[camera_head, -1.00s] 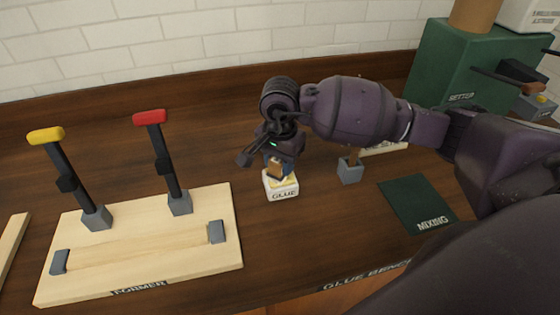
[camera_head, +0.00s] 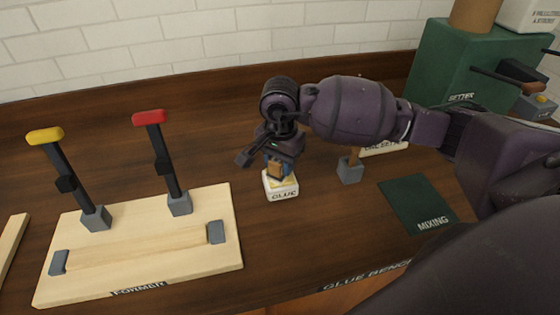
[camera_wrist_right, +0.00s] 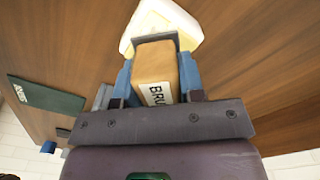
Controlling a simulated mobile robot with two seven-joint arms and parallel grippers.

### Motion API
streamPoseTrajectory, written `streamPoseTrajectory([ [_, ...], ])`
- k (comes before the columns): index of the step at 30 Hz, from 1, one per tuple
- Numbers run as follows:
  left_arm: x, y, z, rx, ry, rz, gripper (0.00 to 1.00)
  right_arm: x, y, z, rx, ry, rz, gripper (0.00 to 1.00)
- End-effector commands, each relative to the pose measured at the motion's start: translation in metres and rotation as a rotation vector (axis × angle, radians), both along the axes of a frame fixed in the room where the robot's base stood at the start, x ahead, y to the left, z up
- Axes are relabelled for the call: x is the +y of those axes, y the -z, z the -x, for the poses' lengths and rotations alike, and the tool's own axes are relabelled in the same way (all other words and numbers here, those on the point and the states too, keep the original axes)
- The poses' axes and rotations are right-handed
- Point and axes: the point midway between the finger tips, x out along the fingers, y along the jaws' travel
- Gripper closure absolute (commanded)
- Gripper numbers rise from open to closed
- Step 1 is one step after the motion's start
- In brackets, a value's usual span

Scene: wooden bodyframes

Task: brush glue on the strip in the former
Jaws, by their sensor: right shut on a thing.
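The former (camera_head: 222,262) is a pale wooden board at the left of the bench, with a yellow-handled and a red-handled lever standing on it. A pale strip (camera_head: 135,248) lies on it between two grey end blocks. The white glue pot (camera_head: 283,193) stands right of the board. My right gripper (camera_head: 277,165) is directly above the pot, shut on the brush. The brush's brown handle (camera_wrist_right: 154,70) shows between blue fingers in the right wrist view, with the pot (camera_wrist_right: 165,18) just beyond it. The bristles are hidden. My left gripper is not in view.
A small grey holder (camera_head: 350,171) stands right of the pot. A dark green mixing mat (camera_head: 418,203) lies further right, and a green setter box (camera_head: 462,70) stands at the back right. Bare bench lies between the former and the pot.

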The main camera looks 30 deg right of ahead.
Motion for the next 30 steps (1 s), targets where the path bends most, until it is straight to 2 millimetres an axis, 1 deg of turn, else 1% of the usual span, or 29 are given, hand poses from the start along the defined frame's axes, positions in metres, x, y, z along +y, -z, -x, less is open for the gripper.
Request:
streamPoseTrajectory([
  [2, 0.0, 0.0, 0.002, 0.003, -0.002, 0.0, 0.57, 0.0, 0.001, 0.001, 0.005, 0.0, 0.001, 0.83],
  [5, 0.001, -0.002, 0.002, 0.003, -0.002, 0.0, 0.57, 0.0, -0.005, 0.001, 0.004, -0.001, 0.0, 0.83],
  [30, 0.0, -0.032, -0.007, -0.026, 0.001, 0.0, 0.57, 0.0, -0.06, 0.0, 0.001, 0.0, 0.001, 0.83],
])
